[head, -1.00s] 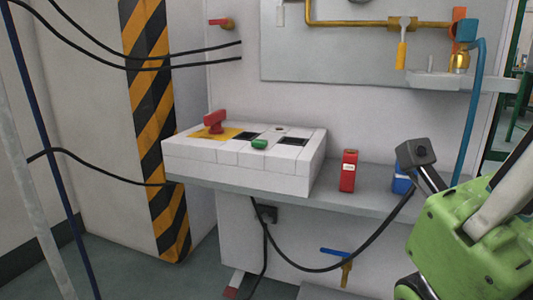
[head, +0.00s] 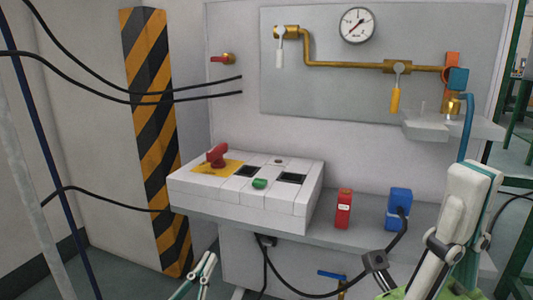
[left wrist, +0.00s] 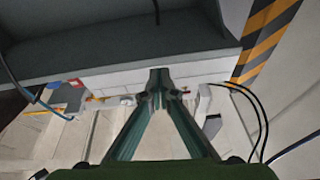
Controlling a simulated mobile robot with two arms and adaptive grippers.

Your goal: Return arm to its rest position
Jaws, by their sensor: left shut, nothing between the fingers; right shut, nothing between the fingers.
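My left gripper (head: 206,262) shows at the bottom edge of the head view, low in front of the white panel box, with its thin fingers together and nothing between them. In the left wrist view its green fingers (left wrist: 158,82) meet at the tips, empty. My right gripper (head: 470,178) is large and near at the right of the head view, pointing up. Its white and teal fingers are closed and empty, and they cover part of the shelf's right end. Its green base is mostly cut off by the bottom edge.
The white panel box (head: 245,190) bears a red switch (head: 217,155) and green button (head: 260,184). A red box (head: 343,210) and blue box (head: 399,202) stand on the grey shelf (head: 372,220). A black cable hangs below. Striped post (head: 157,150) stands left.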

